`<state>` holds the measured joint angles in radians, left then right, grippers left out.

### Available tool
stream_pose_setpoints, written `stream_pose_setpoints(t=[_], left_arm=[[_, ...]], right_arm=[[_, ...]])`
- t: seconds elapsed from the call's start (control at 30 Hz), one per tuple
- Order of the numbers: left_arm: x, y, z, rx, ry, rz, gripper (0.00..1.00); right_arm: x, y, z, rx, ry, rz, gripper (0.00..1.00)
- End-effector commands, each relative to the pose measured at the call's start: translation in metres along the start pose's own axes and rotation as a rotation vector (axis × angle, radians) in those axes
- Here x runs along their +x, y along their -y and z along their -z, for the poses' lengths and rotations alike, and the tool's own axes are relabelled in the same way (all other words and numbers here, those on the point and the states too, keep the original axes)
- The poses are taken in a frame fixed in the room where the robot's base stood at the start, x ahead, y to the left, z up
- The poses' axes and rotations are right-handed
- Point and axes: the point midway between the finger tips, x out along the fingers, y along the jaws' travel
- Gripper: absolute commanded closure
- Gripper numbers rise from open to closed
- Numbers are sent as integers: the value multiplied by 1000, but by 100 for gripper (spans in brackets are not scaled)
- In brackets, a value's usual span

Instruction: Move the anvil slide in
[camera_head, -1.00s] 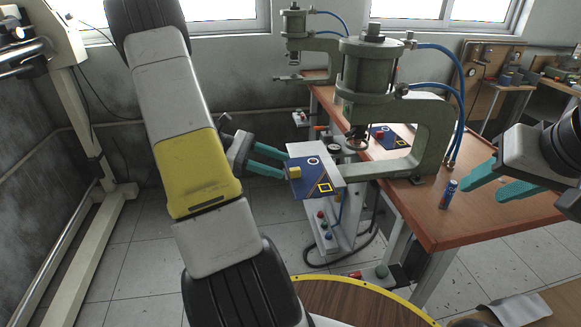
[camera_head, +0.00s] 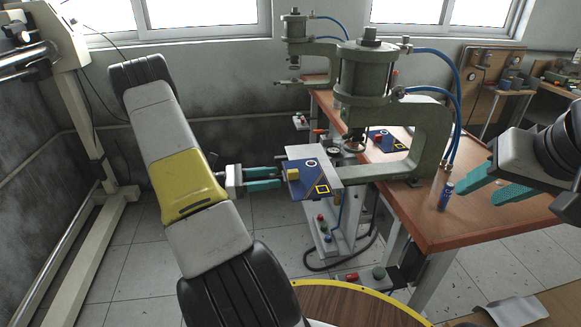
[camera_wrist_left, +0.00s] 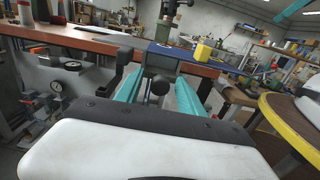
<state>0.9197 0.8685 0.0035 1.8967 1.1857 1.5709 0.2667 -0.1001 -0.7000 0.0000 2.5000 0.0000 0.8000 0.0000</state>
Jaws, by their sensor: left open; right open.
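The anvil slide (camera_head: 333,171) sticks out to the left of the near press, its light plate carrying a blue pad (camera_head: 305,190) with a yellow block (camera_head: 293,174), a white ring and a yellow square outline. In the left wrist view the blue pad (camera_wrist_left: 168,52) lies ahead, with a black round knob (camera_wrist_left: 160,86) below it. My left gripper (camera_head: 284,178) is open at the slide's left edge, and its fingers stand on either side of the knob in the wrist view; contact cannot be told. My right gripper (camera_head: 474,189) is open and empty above the bench's right side.
The green near press (camera_head: 425,140) stands on the wooden bench (camera_head: 445,225); a second press (camera_head: 296,45) is behind. A blue can (camera_head: 445,196) stands near my right gripper. A control box (camera_head: 326,228) with buttons is below the slide.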

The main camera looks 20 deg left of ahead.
Motion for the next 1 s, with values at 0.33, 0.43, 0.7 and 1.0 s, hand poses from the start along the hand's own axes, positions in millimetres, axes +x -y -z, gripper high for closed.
stream_pose_setpoints(t=[0.33,0.43,0.7,1.0], left_arm=[[7,0,0,0,0,1,54],[7,0,0,0,0,1,70],[7,0,0,0,-1,1,100],[7,0,0,0,-1,0,100]], right_arm=[[0,0,0,0,0,0,55],[0,0,0,0,0,0,55],[0,0,0,0,0,0,55],[0,0,0,0,0,0,55]])
